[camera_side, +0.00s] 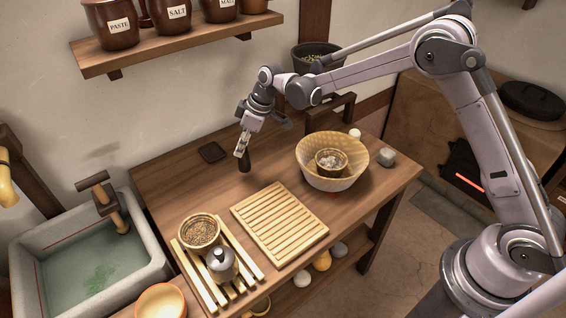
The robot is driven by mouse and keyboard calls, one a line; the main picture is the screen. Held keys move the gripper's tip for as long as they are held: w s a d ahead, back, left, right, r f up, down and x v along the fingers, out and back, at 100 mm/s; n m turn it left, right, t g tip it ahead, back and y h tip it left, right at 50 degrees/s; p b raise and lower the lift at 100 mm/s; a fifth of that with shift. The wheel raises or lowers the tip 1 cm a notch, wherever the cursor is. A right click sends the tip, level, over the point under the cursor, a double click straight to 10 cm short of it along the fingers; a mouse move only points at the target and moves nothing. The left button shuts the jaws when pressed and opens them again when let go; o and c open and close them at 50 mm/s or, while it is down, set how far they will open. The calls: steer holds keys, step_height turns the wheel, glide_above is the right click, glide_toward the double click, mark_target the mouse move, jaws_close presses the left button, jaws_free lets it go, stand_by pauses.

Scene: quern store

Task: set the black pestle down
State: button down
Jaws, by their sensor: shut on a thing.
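My gripper (241,147) points down over the back part of the wooden table (172,168). It is shut on the black pestle (245,163), a small dark piece that hangs below the fingers, roughly upright. The pestle's lower end is close to the tabletop; I cannot tell whether it touches. The spot lies behind the slatted wooden board (279,224) and to the left of the woven bowl (316,176).
A dark square coaster (212,152) lies to the left. A slatted rack (188,268) at the front holds a bowl of grain (199,231) and a lidded grey pot (222,264). A stone sink (152,254) adjoins the left side. Bare tabletop surrounds the pestle.

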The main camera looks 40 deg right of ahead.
mark_target(243, 156)
steer(key=shift+f, duration=2.05)
steer(key=shift+f, duration=0.1)
steer(key=c, duration=1.1)
jaws_free()
